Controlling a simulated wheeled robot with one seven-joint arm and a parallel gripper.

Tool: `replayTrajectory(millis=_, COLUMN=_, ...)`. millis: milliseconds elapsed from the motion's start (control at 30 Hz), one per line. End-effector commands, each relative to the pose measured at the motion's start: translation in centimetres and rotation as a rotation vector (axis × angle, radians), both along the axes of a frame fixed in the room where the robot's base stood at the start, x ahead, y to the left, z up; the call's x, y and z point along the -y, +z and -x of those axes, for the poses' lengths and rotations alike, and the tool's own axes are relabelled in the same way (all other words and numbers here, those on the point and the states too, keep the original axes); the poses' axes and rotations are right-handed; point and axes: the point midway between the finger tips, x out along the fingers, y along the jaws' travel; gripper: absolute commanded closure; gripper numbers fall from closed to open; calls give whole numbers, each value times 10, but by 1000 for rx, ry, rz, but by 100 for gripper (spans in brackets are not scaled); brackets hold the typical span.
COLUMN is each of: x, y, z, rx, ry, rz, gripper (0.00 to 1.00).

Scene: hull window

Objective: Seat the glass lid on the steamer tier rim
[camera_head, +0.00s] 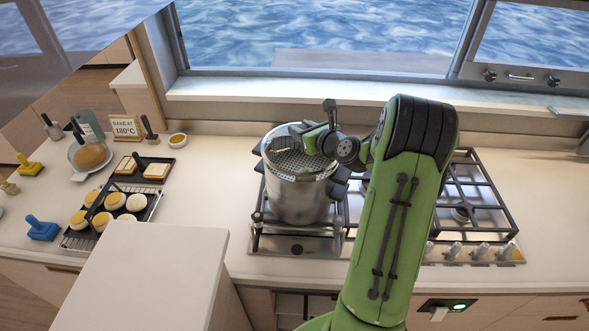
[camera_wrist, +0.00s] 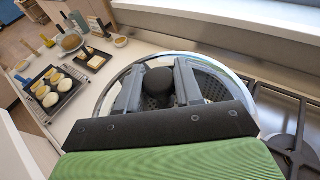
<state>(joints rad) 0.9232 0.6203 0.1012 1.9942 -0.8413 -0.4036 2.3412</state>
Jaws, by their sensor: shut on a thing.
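The steel steamer pot (camera_head: 296,197) stands on the left part of the gas hob. The glass lid (camera_head: 290,150) is over the top of the pot, and its clear rim (camera_wrist: 112,92) and dark round knob (camera_wrist: 158,82) show in the wrist view. My gripper (camera_head: 312,137) is above the lid. In the wrist view its two fingers (camera_wrist: 158,90) are on either side of the knob and shut on it. A perforated steamer surface shows through the glass. I cannot tell whether the lid's edge touches the tier rim all round.
The hob grate (camera_head: 475,190) extends right of the pot, with knobs along its front. Left on the counter are a rack of round buns (camera_head: 115,203), a tray (camera_head: 143,170) and a sign (camera_head: 126,128). A pale block-like surface (camera_head: 145,275) stands in front. The window sill runs behind.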

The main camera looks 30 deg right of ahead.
Motion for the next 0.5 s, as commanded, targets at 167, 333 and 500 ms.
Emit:
replayTrajectory(millis=167, x=0, y=-3, z=0, rx=2, ry=0, rz=0, gripper=100)
replayTrajectory(millis=333, x=0, y=-5, z=0, rx=2, ry=0, rz=0, gripper=100)
replayTrajectory(millis=500, x=0, y=-8, z=0, rx=2, ry=0, rz=-1, gripper=100)
